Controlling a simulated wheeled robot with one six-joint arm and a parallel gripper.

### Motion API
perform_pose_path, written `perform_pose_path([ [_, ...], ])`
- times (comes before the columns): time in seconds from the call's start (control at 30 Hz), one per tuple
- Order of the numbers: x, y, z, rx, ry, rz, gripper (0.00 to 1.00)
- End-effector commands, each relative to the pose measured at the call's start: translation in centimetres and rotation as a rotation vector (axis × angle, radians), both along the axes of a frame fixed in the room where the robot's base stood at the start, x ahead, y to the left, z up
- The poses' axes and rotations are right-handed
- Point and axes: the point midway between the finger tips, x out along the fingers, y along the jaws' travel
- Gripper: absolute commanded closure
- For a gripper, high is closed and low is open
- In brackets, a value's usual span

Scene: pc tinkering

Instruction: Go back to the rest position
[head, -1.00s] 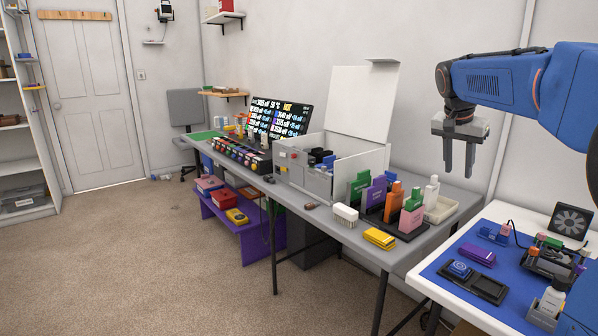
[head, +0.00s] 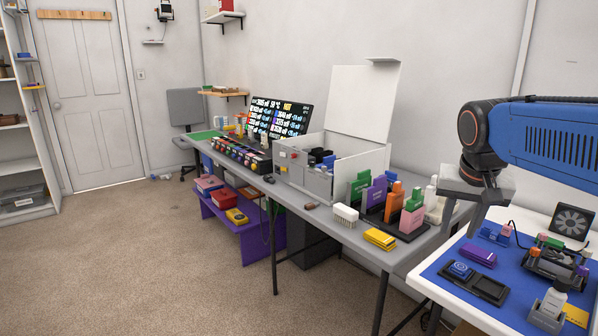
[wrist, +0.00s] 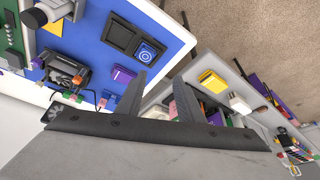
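My gripper (head: 475,228) hangs in the air at the right of the head view, at the end of my blue arm. It is above the gap between the grey bench (head: 330,222) and the white table with the blue mat (head: 437,268). In the wrist view its two dark fingers (wrist: 158,100) stand apart with nothing between them. Below them show the edges of both tables and the floor. The gripper touches nothing that I can see.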

Motion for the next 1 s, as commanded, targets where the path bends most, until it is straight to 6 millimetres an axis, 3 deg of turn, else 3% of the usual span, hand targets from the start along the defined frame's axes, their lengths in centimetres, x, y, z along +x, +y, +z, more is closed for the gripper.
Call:
perform_pose_path([
  [0.03,-1.8,0.6,-0.9,0.0,-0.003,0.035,0.66],
  [0.2,-7.0,2.5,-4.6,-0.001,-0.01,0.161,0.66],
  [0.5,-15.1,5.1,-11.7,-0.009,-0.031,0.36,0.66],
  [0.7,-17.6,5.8,-14.5,-0.013,-0.041,0.427,0.66],
  [1.0,-18.0,6.0,-14.9,-0.014,-0.041,0.44,0.66],
])
